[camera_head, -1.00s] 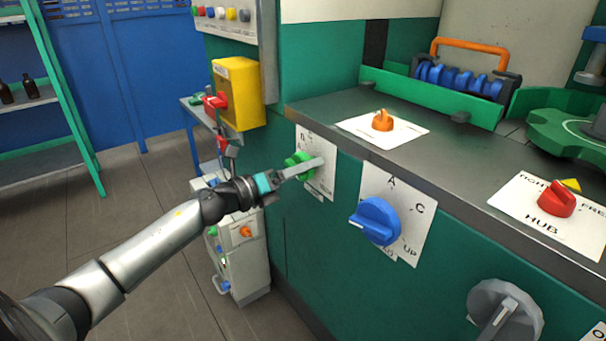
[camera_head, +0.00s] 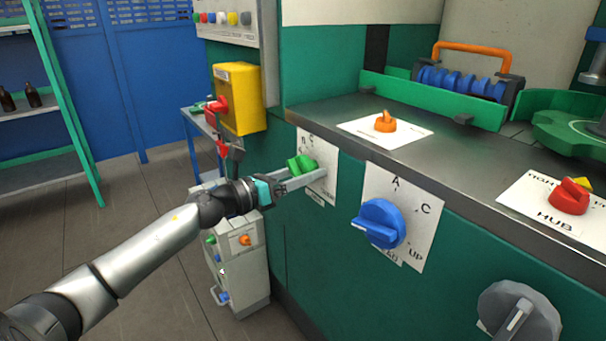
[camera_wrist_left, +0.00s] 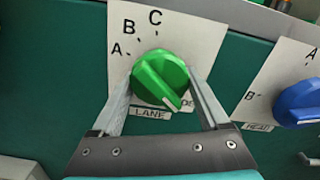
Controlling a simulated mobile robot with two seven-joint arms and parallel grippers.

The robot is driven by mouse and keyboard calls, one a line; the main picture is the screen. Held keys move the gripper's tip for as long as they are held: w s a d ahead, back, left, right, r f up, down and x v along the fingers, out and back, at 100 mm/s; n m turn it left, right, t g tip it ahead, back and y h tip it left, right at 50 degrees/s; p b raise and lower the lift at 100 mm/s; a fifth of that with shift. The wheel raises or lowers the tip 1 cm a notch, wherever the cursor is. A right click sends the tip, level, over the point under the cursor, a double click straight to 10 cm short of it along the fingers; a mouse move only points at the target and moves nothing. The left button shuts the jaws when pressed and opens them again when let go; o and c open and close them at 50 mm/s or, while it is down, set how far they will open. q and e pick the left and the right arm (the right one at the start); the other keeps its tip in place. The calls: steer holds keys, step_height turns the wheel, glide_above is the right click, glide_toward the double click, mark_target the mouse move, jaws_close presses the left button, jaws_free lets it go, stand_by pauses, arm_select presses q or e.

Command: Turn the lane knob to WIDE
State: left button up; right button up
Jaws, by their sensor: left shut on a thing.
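The lane knob is the green knob (camera_wrist_left: 160,78) above the LANE label in the left wrist view. It sits on a white card (camera_wrist_left: 185,28) marked A, B and C. Its white pointer mark faces lower right, toward letters partly hidden by a finger, of which about "DE" shows. In the head view the green knob (camera_head: 300,163) is partly covered by my fingers. My left gripper (camera_head: 308,176) is shut on the knob, with one finger on each side in the left wrist view (camera_wrist_left: 162,84). My right gripper is not in view.
A blue knob (camera_head: 379,224) on its own card is right of the lane knob. A grey knob (camera_head: 518,312) is lower right. The counter (camera_head: 350,112) above holds an orange knob (camera_head: 385,122) and a red HUB knob (camera_head: 568,198). A yellow box (camera_head: 238,98) is at left.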

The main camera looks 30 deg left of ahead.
arm_select(q)
steer(key=o, duration=1.2)
steer(key=shift+o, duration=0.2)
steer(key=shift+s+a, duration=0.2)
steer(key=shift+s, duration=0.25)
steer(key=p+v, duration=0.2)
steer(key=v, duration=1.2)
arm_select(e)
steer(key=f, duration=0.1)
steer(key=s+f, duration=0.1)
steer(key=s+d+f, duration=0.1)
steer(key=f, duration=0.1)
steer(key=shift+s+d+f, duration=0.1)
arm_select(q)
steer(key=shift+s+a, duration=0.1)
